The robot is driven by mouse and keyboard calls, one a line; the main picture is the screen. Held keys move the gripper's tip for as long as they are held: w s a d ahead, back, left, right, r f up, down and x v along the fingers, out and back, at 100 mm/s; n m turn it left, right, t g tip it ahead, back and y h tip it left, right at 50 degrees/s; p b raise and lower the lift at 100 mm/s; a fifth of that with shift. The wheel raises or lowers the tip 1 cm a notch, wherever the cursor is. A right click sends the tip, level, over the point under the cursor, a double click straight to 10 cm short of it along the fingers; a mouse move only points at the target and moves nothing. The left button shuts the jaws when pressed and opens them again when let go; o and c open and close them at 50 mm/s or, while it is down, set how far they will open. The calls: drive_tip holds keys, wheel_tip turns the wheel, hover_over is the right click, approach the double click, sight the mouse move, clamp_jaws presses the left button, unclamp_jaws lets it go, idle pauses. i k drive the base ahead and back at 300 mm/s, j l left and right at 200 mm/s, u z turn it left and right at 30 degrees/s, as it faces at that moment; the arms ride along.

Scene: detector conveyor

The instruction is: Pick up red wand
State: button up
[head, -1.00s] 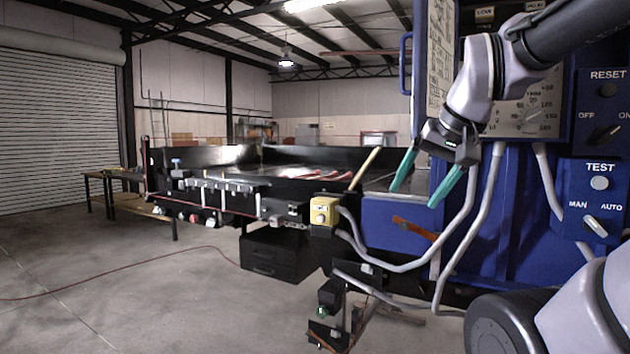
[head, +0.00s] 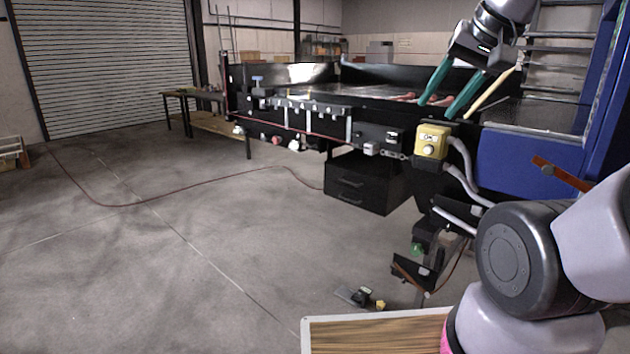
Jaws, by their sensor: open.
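Small red objects (head: 405,97) lie on the black conveyor bed (head: 350,94), partly hidden behind its front wall and beside my gripper's left finger. I cannot tell which of them is the red wand. My gripper (head: 436,110) has two teal fingers spread apart, pointing down and left, with nothing seen between them. In the picture its fingertips are just right of the red objects, over the conveyor's near edge; the depth gap is unclear.
A tan stick (head: 490,93) leans up right of my fingers. A yellow button box (head: 431,141) and blue panel (head: 525,158) are below. An orange-red bar (head: 562,174) sticks out at right. A wooden-topped surface (head: 375,335) is at the bottom. Open floor lies left.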

sight(433, 97)
drive_tip(key=i+j+u, duration=0.4)
drive_tip(key=i, duration=0.4)
drive_tip(key=i+u, duration=0.4)
drive_tip(key=i, duration=0.4)
drive_tip(key=i+z, duration=0.2)
drive_tip(key=i, duration=0.6)
drive_tip(key=i+z, duration=0.25)
drive_tip(key=z, duration=0.15)
drive_tip(key=i+z, duration=0.25)
drive_tip(key=z, duration=0.15)
drive_tip(key=i+j+z, duration=0.1)
drive_tip(key=z, duration=0.3)
drive_tip(key=i+j+z, duration=0.1)
drive_tip(key=i+z, duration=0.3)
drive_tip(key=i, duration=0.05)
